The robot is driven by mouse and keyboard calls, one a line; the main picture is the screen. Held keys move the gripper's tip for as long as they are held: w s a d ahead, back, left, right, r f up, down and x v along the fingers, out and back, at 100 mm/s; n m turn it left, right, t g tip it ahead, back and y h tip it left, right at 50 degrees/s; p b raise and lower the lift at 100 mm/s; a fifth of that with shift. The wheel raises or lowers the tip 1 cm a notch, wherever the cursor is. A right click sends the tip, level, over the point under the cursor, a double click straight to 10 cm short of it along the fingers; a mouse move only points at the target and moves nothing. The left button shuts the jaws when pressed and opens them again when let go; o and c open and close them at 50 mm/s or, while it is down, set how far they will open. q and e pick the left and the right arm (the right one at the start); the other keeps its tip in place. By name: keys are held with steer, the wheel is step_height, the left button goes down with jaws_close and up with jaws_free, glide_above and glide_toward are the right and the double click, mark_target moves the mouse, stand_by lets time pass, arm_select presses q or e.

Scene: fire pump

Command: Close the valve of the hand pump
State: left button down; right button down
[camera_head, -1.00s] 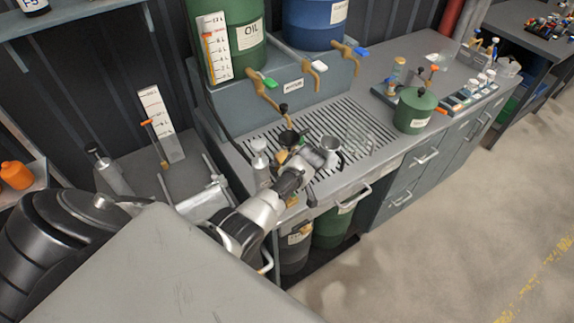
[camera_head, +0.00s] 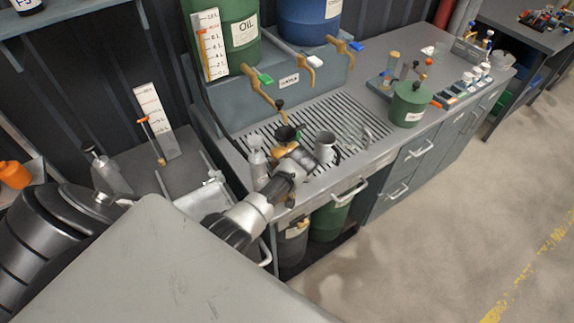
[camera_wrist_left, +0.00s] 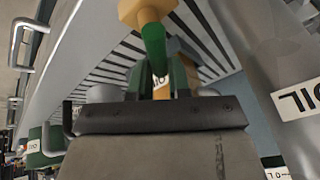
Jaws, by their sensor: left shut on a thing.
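In the head view my left gripper (camera_head: 286,150) reaches over the front left of the slotted drain tray (camera_head: 262,134). A brass fitting (camera_wrist_left: 147,10) with a green rod (camera_wrist_left: 153,45) stands close beyond the fingertips. My right gripper is not in view.
A green OIL drum (camera_head: 243,32) and a blue drum (camera_head: 305,12) stand above brass taps. A silver mug (camera_head: 326,146) is just right of my gripper. A green can (camera_head: 409,105) and small containers stand farther right. The floor in front is clear.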

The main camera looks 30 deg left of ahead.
arm_select(q)
steer(key=m, duration=0.2)
steer(key=d+m+t+h, duration=0.1)
steer(key=m, duration=0.2)
steer(key=shift+w+d+m+t+h, duration=0.15)
steer(key=shift+d+m+t+h, duration=0.15)
steer(key=m, duration=0.1)
steer(key=d+m+h, duration=0.1)
steer(key=m, duration=0.1)
steer(key=m+h, duration=0.1)
steer(key=m, duration=0.1)
steer(key=shift+s+d+t, duration=0.2)
steer(key=shift+d+t, duration=0.05)
steer(key=shift+t, duration=0.15)
steer(key=shift+m, duration=0.4)
steer(key=c, duration=1.1)
jaws_free()
steer(key=shift+r, duration=0.1)
steer(key=shift+b+v, duration=0.8)
steer(key=shift+v, duration=4.5)
